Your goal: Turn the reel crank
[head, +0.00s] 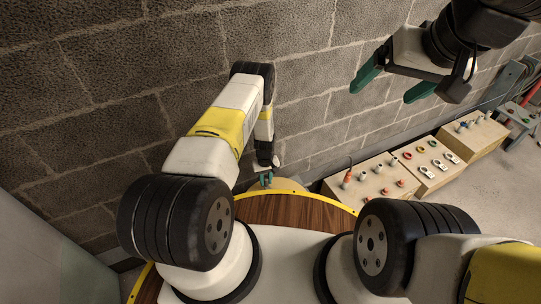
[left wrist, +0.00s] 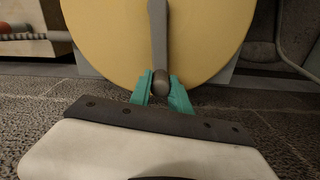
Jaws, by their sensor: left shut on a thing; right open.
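The reel shows in the left wrist view as a large pale yellow disc (left wrist: 105,32), with a grey crank arm (left wrist: 157,35) running down its face. At the lower end of the arm is a rounded grey-brown crank handle (left wrist: 161,84). My left gripper (left wrist: 161,92) has its green fingers on both sides of the handle and is shut on it. In the head view, my left gripper (head: 266,180) is low by the wall, and only a small part of the reel (head: 290,184) shows beyond my base. My right gripper (head: 392,86) is open and empty, high at the upper right.
A block wall (head: 130,80) runs behind the reel. Wooden boxes with fittings on top (head: 372,185) stand along the wall to the right, with another box (head: 470,137) farther on. Grey floor (head: 500,195) is clear at the right.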

